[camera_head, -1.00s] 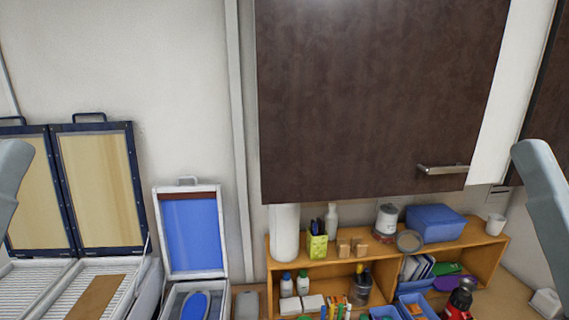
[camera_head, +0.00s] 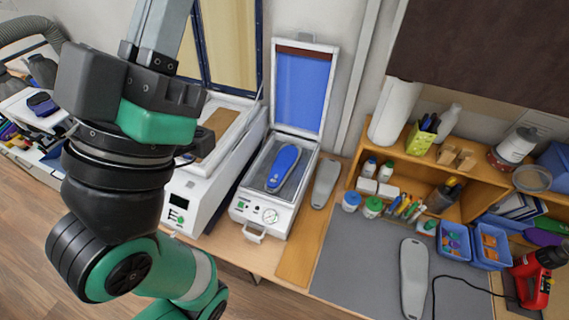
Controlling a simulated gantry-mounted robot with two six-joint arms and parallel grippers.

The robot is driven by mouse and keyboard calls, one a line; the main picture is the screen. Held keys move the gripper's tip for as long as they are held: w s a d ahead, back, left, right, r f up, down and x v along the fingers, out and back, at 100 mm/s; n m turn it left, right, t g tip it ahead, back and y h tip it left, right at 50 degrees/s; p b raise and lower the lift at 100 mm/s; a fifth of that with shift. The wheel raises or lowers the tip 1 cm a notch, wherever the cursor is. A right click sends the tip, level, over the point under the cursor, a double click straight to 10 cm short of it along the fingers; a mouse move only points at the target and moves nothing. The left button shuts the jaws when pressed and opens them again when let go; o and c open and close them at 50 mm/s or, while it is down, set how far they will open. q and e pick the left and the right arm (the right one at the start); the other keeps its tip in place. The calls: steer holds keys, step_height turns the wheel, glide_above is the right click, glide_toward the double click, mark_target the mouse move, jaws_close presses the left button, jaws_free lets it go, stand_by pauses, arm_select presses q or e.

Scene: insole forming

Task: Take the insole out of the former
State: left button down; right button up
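A blue insole (camera_head: 283,167) lies in the grey bed of the open former (camera_head: 296,219), a white case with a gauge and a front handle. The former's blue-lined lid (camera_head: 302,88) stands up at the back. My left arm's black and green wrist end (camera_head: 150,110) fills the left of the view, left of the former and well apart from the insole. I cannot make out whether its fingers are open or shut. My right gripper is not in view.
A grey insole-shaped piece (camera_head: 325,183) lies right of the former, another (camera_head: 413,278) on the grey mat (camera_head: 350,262). A larger white machine (camera_head: 190,200) stands left. A wooden shelf (camera_head: 405,150), blue bins and a red tool (camera_head: 532,278) crowd the right.

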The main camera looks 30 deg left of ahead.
arm_select(q)
steer(key=c, duration=1.5)
jaws_free()
steer(key=shift+c, duration=0.2)
steer(key=o, duration=1.5)
